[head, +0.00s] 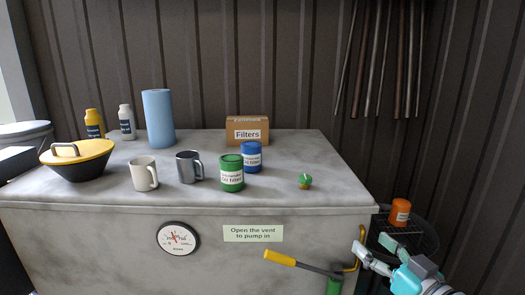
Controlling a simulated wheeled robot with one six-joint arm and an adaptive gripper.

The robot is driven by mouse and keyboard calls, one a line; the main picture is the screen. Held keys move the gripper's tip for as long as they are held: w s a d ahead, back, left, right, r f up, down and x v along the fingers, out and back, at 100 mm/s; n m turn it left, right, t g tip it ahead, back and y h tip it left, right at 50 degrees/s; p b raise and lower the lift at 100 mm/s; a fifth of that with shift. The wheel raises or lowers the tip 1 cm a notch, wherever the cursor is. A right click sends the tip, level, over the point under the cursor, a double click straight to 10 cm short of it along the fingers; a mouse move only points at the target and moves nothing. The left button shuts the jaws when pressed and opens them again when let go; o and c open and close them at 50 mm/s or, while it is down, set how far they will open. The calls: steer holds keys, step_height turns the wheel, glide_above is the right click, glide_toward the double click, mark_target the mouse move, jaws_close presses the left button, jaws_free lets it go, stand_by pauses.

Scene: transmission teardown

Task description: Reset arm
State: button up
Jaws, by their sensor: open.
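My gripper (376,248) shows at the lower right, in front of the right end of the bench. Its fingers are apart and I see nothing between them. It is close to a yellow bent pipe (360,245) in the picture; I cannot tell whether they touch. My teal and white arm runs off the bottom edge.
The grey bench (280,205) carries mugs, a green can (231,172), a blue can (251,156), a Filters box (247,129) and a small green object (305,180). A yellow-handled lever (280,258) sticks out in front. An orange can (400,212) stands on a rack at right.

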steer(key=s+a+f+m+h, duration=0.1)
steer(key=s+f+m+h, duration=0.2)
steer(key=s+f, duration=0.7)
steer(key=s+a+f+m+h, duration=0.1)
steer(key=s+f+m+h, duration=0.2)
steer(key=s+f, duration=0.75)
steer(key=s+a+f+n+g, duration=0.1)
steer(key=s+f, duration=0.2)
steer(key=s, duration=0.8)
steer(key=s+a+f+n+g, duration=0.1)
steer(key=s+f, duration=0.2)
steer(key=s, duration=0.8)
steer(key=shift+s+a, duration=0.2)
